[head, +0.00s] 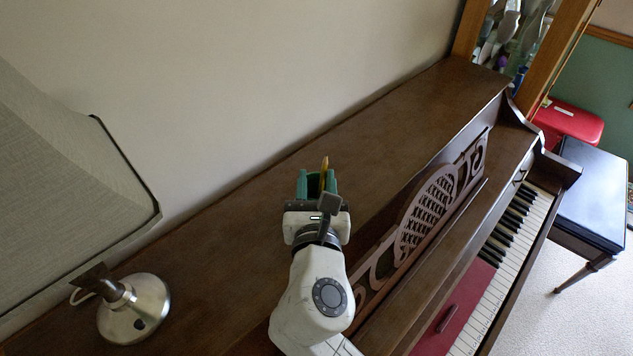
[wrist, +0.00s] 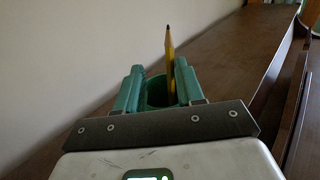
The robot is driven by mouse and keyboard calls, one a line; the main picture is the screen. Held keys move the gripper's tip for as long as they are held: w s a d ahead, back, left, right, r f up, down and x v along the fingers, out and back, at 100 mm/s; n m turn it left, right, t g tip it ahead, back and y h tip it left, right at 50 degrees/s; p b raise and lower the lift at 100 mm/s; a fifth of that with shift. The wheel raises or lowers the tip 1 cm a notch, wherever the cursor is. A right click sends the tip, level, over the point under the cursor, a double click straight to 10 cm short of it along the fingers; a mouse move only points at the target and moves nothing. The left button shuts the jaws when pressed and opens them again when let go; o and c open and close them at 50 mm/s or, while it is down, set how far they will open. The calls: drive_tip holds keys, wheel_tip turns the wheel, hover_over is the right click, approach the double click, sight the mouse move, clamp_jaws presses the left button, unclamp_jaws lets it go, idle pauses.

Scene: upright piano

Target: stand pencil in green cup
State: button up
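The green cup (wrist: 155,92) stands on the piano top beyond my gripper, with its dark inside partly visible between my fingers. The yellow pencil (wrist: 170,62) is nearly upright with its dark point up, and its lower part goes down into the cup's opening. Its bottom end is hidden. In the head view the pencil (head: 324,170) shows just past my fingers, and the cup is mostly hidden by them. My gripper (wrist: 158,78) has its green fingers spread apart, with the pencil nearer the right finger and a clear gap on its left. It also shows in the head view (head: 317,179).
The brown piano top (head: 405,125) is clear beyond my gripper, with the wall along its left. A lamp with a metal base (head: 134,308) and large grey shade (head: 60,170) stands at left. The carved music rack (head: 430,215) rises at right.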

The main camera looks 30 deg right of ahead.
drive_tip(key=b+v, duration=0.1)
drive_tip(key=v, duration=0.9)
drive_tip(key=shift+s+a, duration=0.2)
drive_tip(key=shift+s, duration=0.15)
idle(0.7)
